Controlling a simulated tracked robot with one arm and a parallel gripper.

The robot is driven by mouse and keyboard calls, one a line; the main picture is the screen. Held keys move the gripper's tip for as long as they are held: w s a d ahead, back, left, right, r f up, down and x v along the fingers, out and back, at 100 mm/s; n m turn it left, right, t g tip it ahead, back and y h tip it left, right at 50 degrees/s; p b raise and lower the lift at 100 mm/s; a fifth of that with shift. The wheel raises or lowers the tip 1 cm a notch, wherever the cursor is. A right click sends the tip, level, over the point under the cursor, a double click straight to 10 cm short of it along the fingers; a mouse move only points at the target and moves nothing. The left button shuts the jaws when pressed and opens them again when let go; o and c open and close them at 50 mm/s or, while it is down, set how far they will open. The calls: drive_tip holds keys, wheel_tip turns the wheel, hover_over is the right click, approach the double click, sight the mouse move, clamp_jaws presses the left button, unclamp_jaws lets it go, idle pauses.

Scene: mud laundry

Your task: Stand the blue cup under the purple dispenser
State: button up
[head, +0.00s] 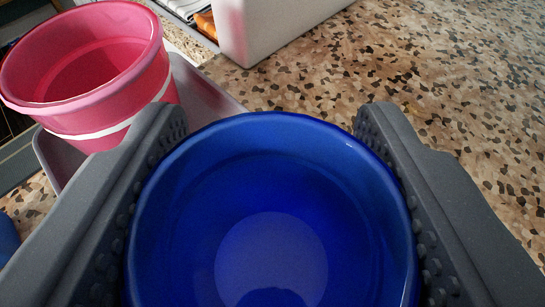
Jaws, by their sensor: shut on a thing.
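The blue cup (270,175) fills the lower middle of the head view. I look down into its open top and see its inner wall and round bottom; no contents show clearly. My gripper (265,125) is shut on the cup, with one grey ridged finger against its left side and one against its right. The cup's underside is hidden, so I cannot tell whether it touches the counter. No purple dispenser shows in this view.
A pink bucket (145,87) with a white band stands at upper left on a greyish tray (198,92). A white box-like object (275,28) stands at the top middle, with folded white and orange cloth (206,24) beside it. The speckled counter (450,90) is clear at right.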

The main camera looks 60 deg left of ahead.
drive_tip(key=shift+f, duration=0.15)
drive_tip(key=o, duration=0.9)
drive_tip(key=shift+o, duration=0.2)
drive_tip(key=shift+b, duration=0.4)
drive_tip(key=b+v, duration=0.1)
drive_tip(key=v, duration=1.2)
drive_tip(key=shift+d, duration=0.35)
drive_tip(key=shift+s, duration=0.1)
